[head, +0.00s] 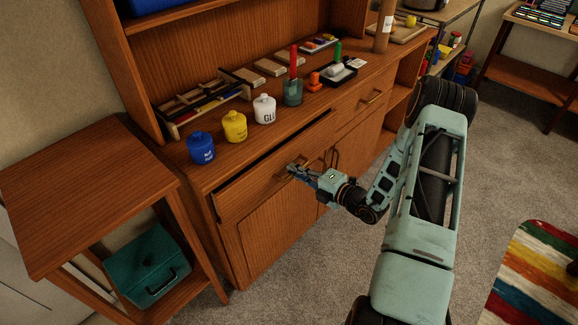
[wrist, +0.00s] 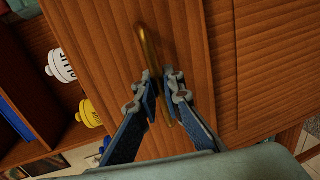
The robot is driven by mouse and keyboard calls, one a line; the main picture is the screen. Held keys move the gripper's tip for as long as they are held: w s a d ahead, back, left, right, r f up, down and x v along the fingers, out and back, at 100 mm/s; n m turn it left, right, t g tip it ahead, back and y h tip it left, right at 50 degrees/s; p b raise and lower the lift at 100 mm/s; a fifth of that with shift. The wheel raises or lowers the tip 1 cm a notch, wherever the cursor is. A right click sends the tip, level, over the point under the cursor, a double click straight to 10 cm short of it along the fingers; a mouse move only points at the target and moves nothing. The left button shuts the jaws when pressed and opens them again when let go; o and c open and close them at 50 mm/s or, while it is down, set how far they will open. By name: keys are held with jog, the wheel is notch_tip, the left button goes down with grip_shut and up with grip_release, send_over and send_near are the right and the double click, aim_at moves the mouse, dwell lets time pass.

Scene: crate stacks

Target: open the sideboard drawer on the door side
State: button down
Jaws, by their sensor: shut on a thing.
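The wooden sideboard (head: 215,172) has two drawers side by side above cupboard doors. My gripper (head: 291,168) is shut on the brass handle of the left drawer (head: 245,192). A dark gap shows along the top of this drawer's front, so it stands partly pulled out. In the wrist view the fingers (wrist: 161,83) close around the brass handle (wrist: 148,40), which runs lengthwise between them. The right drawer (head: 352,101) looks shut, with its own handle (head: 373,96) free. The drawer's inside is mostly hidden. No room door is in view.
Blue (head: 201,148), yellow (head: 234,126) and white (head: 264,109) jars stand along the sideboard top's front edge. A side table (head: 85,190) with a teal box (head: 148,264) below stands at the left. Carpet (head: 300,275) in front is clear, with a striped rug (head: 535,275) at right.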

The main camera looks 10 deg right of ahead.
jog(key=f+v, duration=0.2)
jog(key=v, duration=1)
jog(key=s+f+v, duration=0.1)
jog(key=f+v, duration=0.2)
jog(key=v, duration=0.9)
jog(key=shift+s+d+p, duration=0.25)
jog(key=shift+d+p, duration=0.05)
jog(key=shift+d, duration=0.25)
jog(key=c, duration=2)
grip_release()
jog(key=v, duration=1.2)
